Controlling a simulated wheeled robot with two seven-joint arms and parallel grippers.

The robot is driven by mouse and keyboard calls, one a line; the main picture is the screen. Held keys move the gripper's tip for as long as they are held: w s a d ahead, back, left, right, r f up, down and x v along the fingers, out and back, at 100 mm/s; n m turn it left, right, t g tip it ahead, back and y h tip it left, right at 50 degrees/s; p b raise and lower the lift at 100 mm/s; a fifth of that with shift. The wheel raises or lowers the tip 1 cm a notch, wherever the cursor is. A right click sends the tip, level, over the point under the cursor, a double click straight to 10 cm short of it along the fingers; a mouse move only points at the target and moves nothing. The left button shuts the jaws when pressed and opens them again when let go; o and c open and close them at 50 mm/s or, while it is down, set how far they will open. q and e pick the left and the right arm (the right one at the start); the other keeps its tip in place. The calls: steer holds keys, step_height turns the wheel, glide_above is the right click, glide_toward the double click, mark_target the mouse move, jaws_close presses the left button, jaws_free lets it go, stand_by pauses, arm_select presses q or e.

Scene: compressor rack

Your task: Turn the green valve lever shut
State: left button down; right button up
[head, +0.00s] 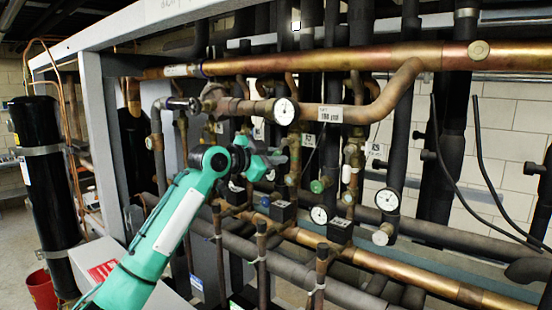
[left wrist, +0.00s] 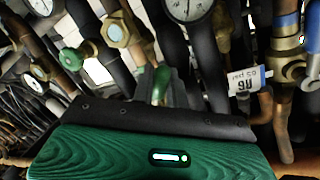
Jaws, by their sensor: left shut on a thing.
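The green valve lever (left wrist: 160,82) shows in the left wrist view as a short green handle just beyond the dark edge of my gripper body. My left gripper (head: 268,160) reaches in from the left in the head view, in front of the pipes. It is shut on the lever; its fingers and body hide much of the lever and its valve body. In the head view the gripper's own green parts make the lever hard to pick out. My right gripper is not in view.
A copper pipe (head: 340,60) runs across above the gripper. Dial gauges (head: 285,111) and a round green knob (head: 317,186) sit close to its right. Pipes crowd this spot. A black cylinder (head: 45,190) stands at the left, with a red bucket (head: 41,289) below.

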arm_select(q)
steer(key=c, duration=1.5)
jaws_free()
steer(key=b+v, duration=0.6)
steer(key=v, duration=0.8)
steer(key=shift+b, duration=0.35)
steer(key=shift+o, duration=0.6)
steer(key=shift+w, duration=0.1)
